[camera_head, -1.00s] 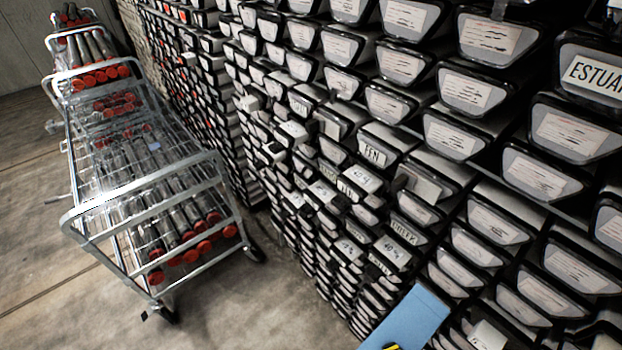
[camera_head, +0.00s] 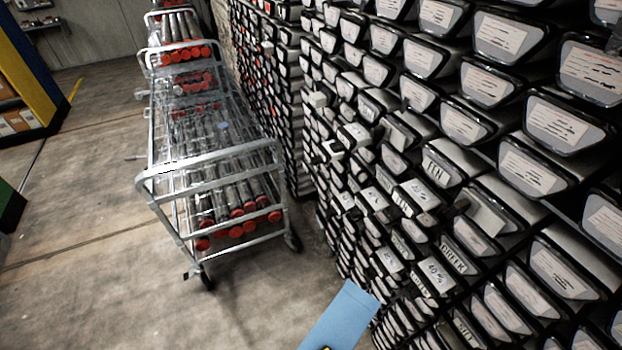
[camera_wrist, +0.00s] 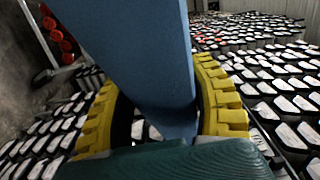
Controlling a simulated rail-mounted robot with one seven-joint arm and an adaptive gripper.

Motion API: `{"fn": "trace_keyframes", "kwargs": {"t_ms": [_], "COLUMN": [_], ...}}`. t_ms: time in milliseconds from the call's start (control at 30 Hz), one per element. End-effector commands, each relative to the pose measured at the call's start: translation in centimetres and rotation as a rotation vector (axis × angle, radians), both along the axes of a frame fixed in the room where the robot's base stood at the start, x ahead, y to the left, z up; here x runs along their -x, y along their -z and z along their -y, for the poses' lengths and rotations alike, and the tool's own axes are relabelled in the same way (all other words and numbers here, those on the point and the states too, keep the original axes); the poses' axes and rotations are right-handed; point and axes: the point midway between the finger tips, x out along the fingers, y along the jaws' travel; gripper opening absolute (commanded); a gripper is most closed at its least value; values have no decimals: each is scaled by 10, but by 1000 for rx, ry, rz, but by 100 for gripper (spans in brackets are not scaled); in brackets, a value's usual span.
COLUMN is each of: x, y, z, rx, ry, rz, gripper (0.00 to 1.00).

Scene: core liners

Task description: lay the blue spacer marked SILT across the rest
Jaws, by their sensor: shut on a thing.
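The blue spacer (camera_head: 342,312) is a flat, plain blue slab at the bottom of the head view, in front of the rack's lower part. In the wrist view the spacer (camera_wrist: 150,60) fills the upper middle, held between the yellow ribbed fingers of my gripper (camera_wrist: 160,95). My gripper is shut on it. In the head view only a yellow bit of my gripper shows at the bottom edge. No SILT mark is readable on the faces of the spacer that I see. I cannot make out the rest in these views.
A tall rack of core liners (camera_head: 530,175) with labelled ends fills the right side; some ends and cards stick out. A metal trolley (camera_head: 215,165) with red-capped tubes stands at the left of the rack. The concrete floor (camera_head: 90,260) at the lower left is clear.

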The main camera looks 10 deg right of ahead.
Motion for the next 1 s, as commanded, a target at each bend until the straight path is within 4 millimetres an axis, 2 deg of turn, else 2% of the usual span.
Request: {"fn": "trace_keyframes", "kwargs": {"t_ms": [33,100,200,433,567,700,933,967,1000], "x": [-5,-11,-16,-23,-29,-35,-38,-38,-38], "y": [-2,-5,-8,-6,1,10,27,4,-9], "z": [-26,-51,-77,-114,-112,-90,-63,-65,-65], "rx": [0,0,0,-2,-2,-3,-3,-2,1], "ry": [-49,-81,-101,-69,24,150,291,283,281], "rz": [0,-1,0,-2,-2,-2,-4,1,1], "gripper": [16,16,16,16,16,16,16,16,16]}}
